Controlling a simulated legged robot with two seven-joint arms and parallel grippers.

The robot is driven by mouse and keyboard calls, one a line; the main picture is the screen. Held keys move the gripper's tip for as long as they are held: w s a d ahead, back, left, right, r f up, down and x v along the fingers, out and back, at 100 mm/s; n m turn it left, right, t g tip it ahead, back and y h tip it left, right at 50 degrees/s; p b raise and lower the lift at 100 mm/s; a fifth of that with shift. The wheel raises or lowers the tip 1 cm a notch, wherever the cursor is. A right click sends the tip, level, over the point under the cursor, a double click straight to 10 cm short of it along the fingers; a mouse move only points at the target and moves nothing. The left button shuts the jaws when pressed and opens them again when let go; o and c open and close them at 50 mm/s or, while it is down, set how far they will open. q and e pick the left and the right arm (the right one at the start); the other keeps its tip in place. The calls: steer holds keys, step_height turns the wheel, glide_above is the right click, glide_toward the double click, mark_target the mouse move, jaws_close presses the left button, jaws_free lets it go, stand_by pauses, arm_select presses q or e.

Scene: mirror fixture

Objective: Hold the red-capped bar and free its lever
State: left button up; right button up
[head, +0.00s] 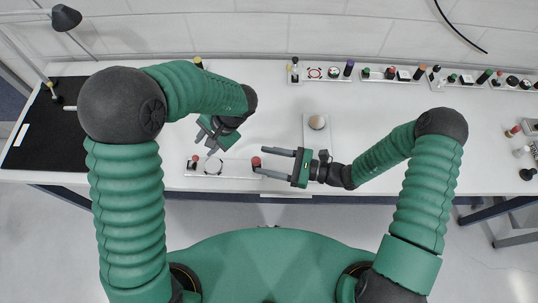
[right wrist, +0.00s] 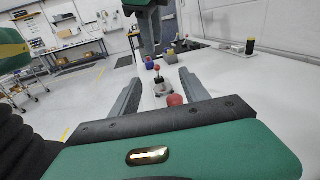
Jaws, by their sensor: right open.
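A white base plate (head: 235,170) lies near the table's front edge with a round ring part (head: 213,166) on it. A red-capped post (head: 256,162) stands at its right end and another red-capped piece (head: 195,160) at its left end. My right gripper (head: 261,161) is open, with the right post's cap between its fingertips. In the right wrist view that red cap (right wrist: 175,100) shows nearer the right finger, and the other red cap (right wrist: 158,68) farther off. My left gripper (head: 205,145) is open and empty, above and behind the plate's left part. I cannot tell which piece is the lever.
A plate with a round beige knob (head: 317,122) lies behind my right gripper. Several fixture strips (head: 390,75) line the table's back edge. A black mat (head: 45,140) covers the left end. The white table (head: 370,120) is clear between the knob plate and the right side.

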mark_target(249, 166)
steer(key=shift+m+t, duration=0.6)
steer(key=shift+t, duration=0.1)
steer(key=f, duration=0.2)
steer(key=w+f, duration=0.1)
steer(key=f, duration=0.5)
steer(key=shift+w+d, duration=0.15)
steer(key=shift+d, duration=0.1)
steer(key=x, duration=0.7)
steer(key=shift+w+a, duration=0.15)
steer(key=shift+a, duration=0.2)
steer(key=shift+d, duration=0.1)
steer(key=shift+c, duration=0.3)
jaws_close()
